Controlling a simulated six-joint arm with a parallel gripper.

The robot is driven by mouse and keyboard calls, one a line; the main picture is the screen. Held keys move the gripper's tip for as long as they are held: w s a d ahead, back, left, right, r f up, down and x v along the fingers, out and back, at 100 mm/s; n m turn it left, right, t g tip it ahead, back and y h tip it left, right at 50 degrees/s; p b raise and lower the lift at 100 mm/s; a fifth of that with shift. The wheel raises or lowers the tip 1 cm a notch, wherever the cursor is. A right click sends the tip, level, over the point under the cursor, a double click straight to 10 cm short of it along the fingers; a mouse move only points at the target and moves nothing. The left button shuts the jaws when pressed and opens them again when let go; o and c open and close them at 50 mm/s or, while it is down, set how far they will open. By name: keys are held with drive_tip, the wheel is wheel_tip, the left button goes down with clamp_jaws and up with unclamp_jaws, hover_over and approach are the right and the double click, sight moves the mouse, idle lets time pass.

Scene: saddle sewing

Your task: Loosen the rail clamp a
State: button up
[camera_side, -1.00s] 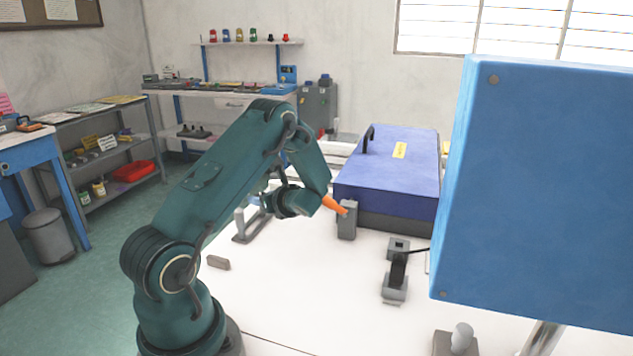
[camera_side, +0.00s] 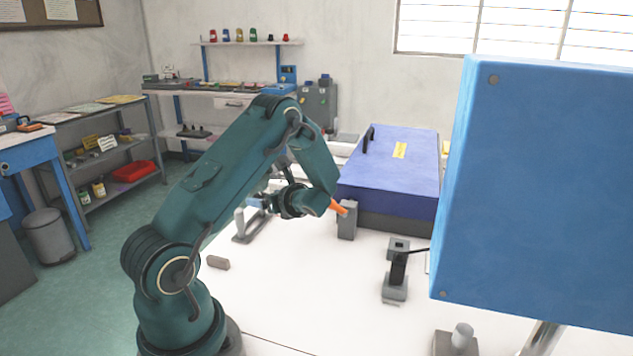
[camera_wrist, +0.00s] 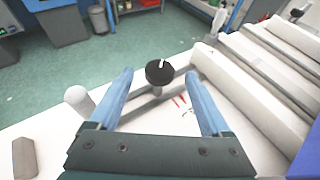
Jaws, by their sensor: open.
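A round black knob with a white mark (camera_wrist: 160,72) stands on a grey bar on the white table; it appears to be the rail clamp, though no label is readable. In the wrist view it lies beyond and between the fingertips of my gripper (camera_wrist: 166,88). The blue fingers are apart, with nothing held between them. A pale rounded post (camera_wrist: 78,98) rises left of the left finger; it also shows in the side view (camera_side: 240,222). In the side view my gripper (camera_side: 257,202) is partly hidden behind my wrist, and the knob cannot be made out.
Pale padded rolls (camera_wrist: 240,95) lie close to the right finger. A small grey block (camera_wrist: 24,158) lies at lower left. A blue-lidded case (camera_side: 392,170) and a grey block with an orange lever (camera_side: 346,220) stand right of my wrist. A large blue panel (camera_side: 540,190) hides the right side.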

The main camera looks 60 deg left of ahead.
drive_tip(key=shift+v, duration=1.4)
